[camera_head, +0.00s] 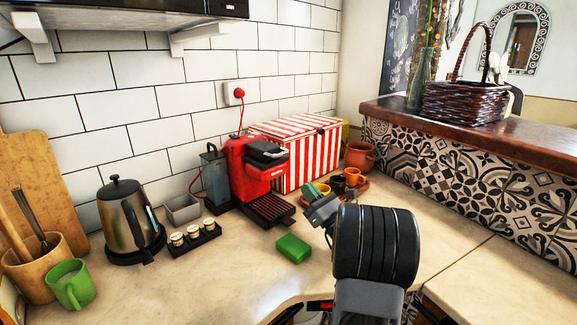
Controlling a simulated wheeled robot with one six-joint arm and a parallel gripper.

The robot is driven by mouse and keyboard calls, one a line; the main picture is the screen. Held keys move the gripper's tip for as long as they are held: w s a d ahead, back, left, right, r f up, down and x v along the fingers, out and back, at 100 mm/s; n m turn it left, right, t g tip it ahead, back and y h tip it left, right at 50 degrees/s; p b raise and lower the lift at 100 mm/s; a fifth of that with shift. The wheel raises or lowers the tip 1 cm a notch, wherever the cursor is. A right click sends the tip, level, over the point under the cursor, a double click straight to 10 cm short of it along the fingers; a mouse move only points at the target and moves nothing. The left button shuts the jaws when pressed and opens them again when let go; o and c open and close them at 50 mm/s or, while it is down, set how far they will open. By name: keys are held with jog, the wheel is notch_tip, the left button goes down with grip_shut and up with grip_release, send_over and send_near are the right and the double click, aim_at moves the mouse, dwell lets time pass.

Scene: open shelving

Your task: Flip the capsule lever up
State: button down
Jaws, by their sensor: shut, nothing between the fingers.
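The red capsule coffee machine (250,165) stands on the counter against the tiled wall. Its dark and silver lever (268,153) is at the top front and looks lowered, though it is small in the picture. A dark drip tray (270,208) sticks out at the machine's front. My gripper (311,200) is to the right of the drip tray and below the lever in the picture, apart from the machine. It is shut and empty. Its fingertips are small and partly lost against the cups behind.
A green sponge (293,248) lies in front of the machine. Coffee capsules (192,233) and a kettle (130,218) stand to the left. A striped box (318,155) and cups on a tray (362,187) are to the right.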

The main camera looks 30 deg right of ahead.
jog(key=p, duration=0.1)
send_near(268, 151)
jog(key=shift+w+d+r, duration=0.6)
jog(key=shift+w+d, duration=0.05)
jog(key=shift+w, duration=0.15)
jog(key=shift+w+d+r, duration=0.6)
jog(key=shift+w, duration=0.15)
